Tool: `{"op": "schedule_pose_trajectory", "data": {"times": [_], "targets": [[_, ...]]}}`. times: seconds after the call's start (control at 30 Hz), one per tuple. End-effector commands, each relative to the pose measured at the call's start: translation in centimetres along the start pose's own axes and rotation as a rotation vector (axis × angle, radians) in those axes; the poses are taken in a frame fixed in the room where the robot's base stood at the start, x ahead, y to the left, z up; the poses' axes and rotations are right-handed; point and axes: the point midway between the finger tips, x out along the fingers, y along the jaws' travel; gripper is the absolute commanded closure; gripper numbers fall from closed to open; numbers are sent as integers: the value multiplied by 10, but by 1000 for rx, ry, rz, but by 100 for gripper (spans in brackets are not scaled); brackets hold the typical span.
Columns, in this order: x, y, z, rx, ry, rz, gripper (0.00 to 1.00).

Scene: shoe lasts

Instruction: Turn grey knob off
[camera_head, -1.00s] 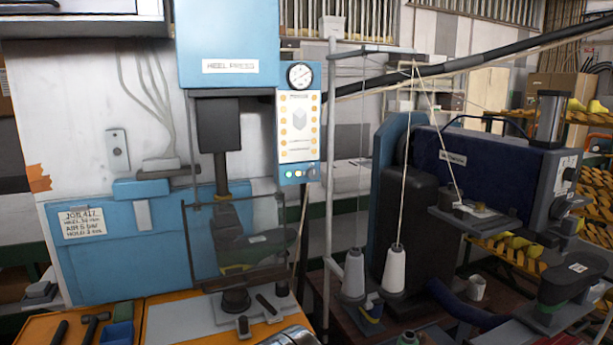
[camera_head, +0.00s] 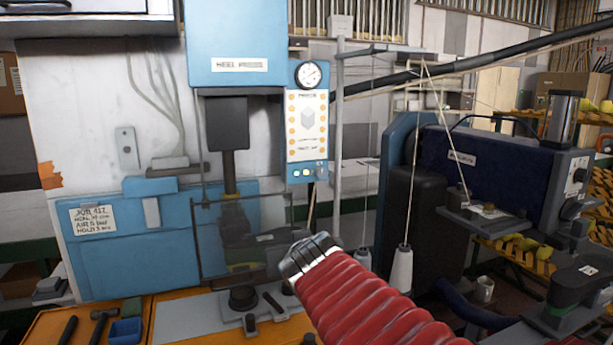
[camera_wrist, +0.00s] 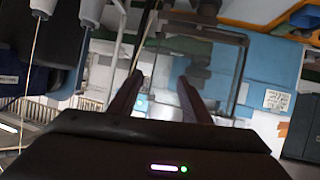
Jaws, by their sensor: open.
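The grey knob (camera_head: 320,171) is small and sits at the lower right of the control panel (camera_head: 307,125) on the blue heel press (camera_head: 235,45), beside lit buttons (camera_head: 301,173). Its pointer direction is too small to read. My gripper (camera_wrist: 160,79) shows in the wrist view with two dark fingers apart and nothing between them. That view is turned over, with the press's clear guard (camera_wrist: 222,75) beyond the fingers. I cannot make out the knob there. In the head view only my red-sleeved arm shows, below the panel; the fingers cannot be made out.
A pressure gauge (camera_head: 308,74) sits above the panel. A grey upright post (camera_head: 338,130) and thread cones (camera_head: 401,272) stand just to the right, near a dark blue machine (camera_head: 500,160). A hammer (camera_head: 101,325) and a blue tray (camera_head: 126,331) lie on the orange bench.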

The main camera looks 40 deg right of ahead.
Motion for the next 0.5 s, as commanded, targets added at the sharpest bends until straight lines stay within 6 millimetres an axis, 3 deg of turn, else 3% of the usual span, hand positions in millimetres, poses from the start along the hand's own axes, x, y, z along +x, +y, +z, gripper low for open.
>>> {"op": "schedule_pose_trajectory", "data": {"times": [0.03,0.23,0.5], "targets": [[12,16,-15,10,43,18,56],[46,68,-73,30,232,22,56],[77,128,-109,34,388,-85,56]]}}
